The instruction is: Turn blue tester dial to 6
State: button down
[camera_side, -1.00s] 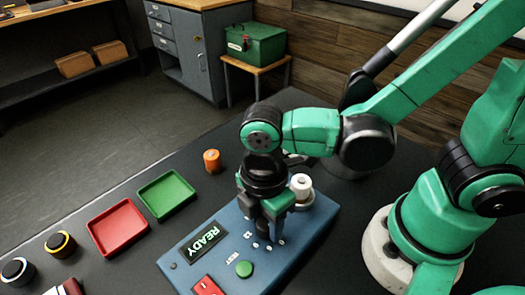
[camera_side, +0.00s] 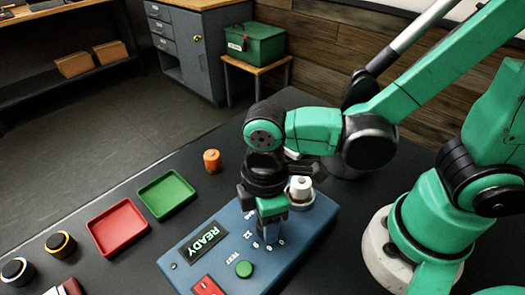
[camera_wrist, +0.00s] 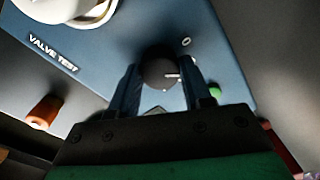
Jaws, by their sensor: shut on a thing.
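The blue tester (camera_side: 300,237) lies on the dark table, with a READY display (camera_side: 202,241), a green button (camera_side: 244,269) and white dial numbers beside my gripper. My gripper (camera_side: 268,228) points down over the dial area and hides the dial in the side view. In the wrist view the round dark dial (camera_wrist: 159,70) with a pale pointer mark sits between the two fingers of my gripper (camera_wrist: 160,85), which are shut on it. The pointer's number cannot be read.
A white cylinder (camera_side: 300,188) stands in a holder on the tester, close behind my gripper. An orange cylinder (camera_side: 212,161), a green tray (camera_side: 167,194) and a red tray (camera_side: 118,227) are to the left. A red part (camera_side: 207,286) is at the tester's front.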

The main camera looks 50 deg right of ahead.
jog(key=shift+c, duration=1.9)
grip_release()
jog(key=shift+r, duration=0.1)
jog(key=shift+w+r, duration=0.1)
jog(key=shift+r, duration=2.65)
jog(key=shift+d, duration=0.1)
